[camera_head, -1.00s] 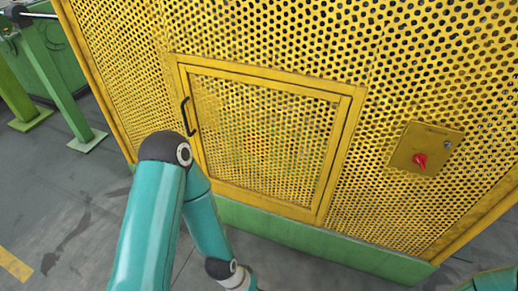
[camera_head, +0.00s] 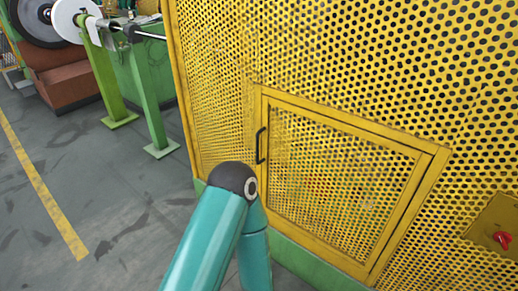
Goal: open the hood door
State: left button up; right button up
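The hood door (camera_head: 345,190) is a yellow perforated panel in a yellow frame, set in the yellow perforated hood (camera_head: 330,60). It sits flush in its frame and looks closed. Its black handle (camera_head: 260,146) is a vertical bar on the door's left side. My teal left arm comes up from the bottom with its dark elbow just below and left of the handle, covering part of the door's lower left edge. Neither gripper shows in the view.
A control plate with a red switch (camera_head: 502,239) is on the hood at the right. Green posts (camera_head: 147,100) and a machine with a dark wheel (camera_head: 48,18) stand at the left. Grey floor with a yellow line (camera_head: 45,195) is open at the lower left.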

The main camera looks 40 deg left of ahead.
aim_at(422, 160)
jog(key=k, duration=0.5)
jog(key=u, duration=0.55)
jog(key=i, duration=0.9)
jog(key=u, duration=0.6)
jog(key=k, duration=0.7)
jog(key=u, duration=0.15)
jog(key=i, duration=0.8)
jog(key=z, duration=0.05)
